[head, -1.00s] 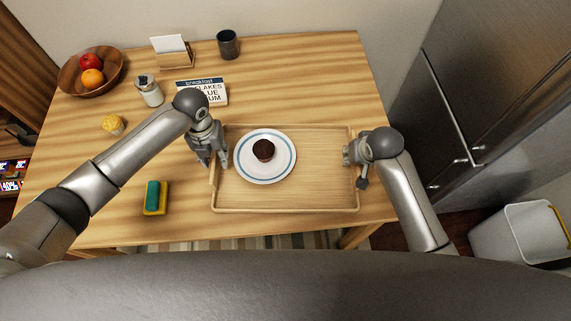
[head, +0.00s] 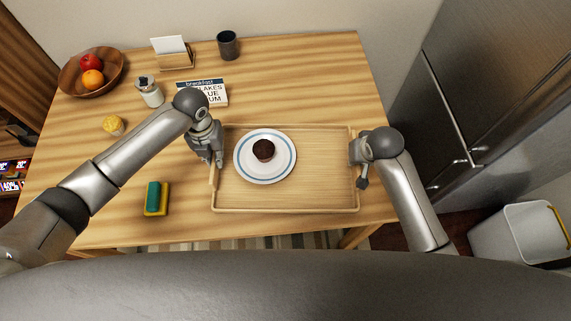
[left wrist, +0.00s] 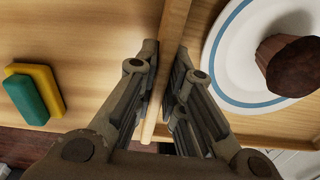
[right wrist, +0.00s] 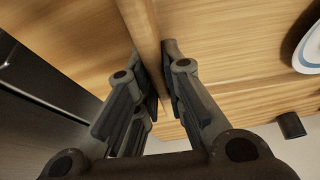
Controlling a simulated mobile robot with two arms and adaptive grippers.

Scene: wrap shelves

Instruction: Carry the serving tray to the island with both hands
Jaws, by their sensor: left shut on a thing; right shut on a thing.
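The wooden serving tray (head: 310,195) rests on the table, near its front right part. A white plate with a blue ring (head: 283,172) and a dark muffin (head: 263,150) sit on the tray's left half. My left gripper (head: 213,163) is shut on the tray's left rim, which shows between its fingers in the left wrist view (left wrist: 165,75). My right gripper (head: 356,160) is at the tray's right rim; in the right wrist view the fingers (right wrist: 160,85) are shut on that rim. Its fingertips are partly hidden in the head view.
A sponge (head: 156,198) lies left of the tray. A fridge (head: 490,90) and white bin (head: 520,235) are at right.

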